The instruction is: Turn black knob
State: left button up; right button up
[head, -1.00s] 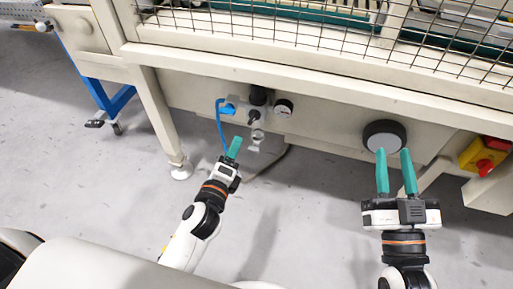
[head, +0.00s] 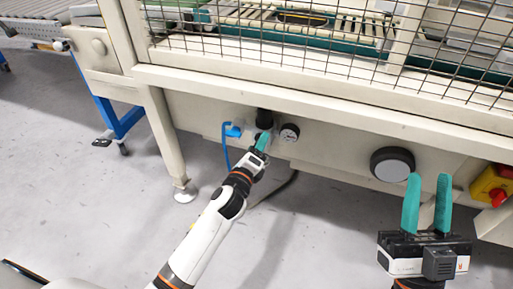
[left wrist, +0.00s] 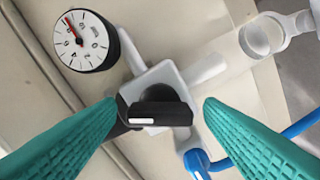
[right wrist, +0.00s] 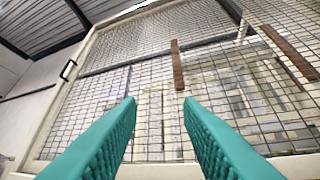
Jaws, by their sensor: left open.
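A black knob (left wrist: 160,112) with a white mark sits on a grey valve block (left wrist: 158,80) in the left wrist view. My left gripper (left wrist: 161,104) is open, its teal fingers on either side of the knob with visible gaps. My right gripper (head: 428,188) is open and empty, below and right of a large round black-rimmed grey button (head: 397,168). The right wrist view shows nothing between its fingers (right wrist: 160,105).
A round pressure gauge (left wrist: 86,41) is beside the valve. A yellow box with a red button (head: 494,186) is at right. Wire mesh (right wrist: 150,60) fills the right wrist view.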

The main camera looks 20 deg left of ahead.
pick_arm(q)
jog(key=shift+w, duration=0.1)
jog(key=c, duration=1)
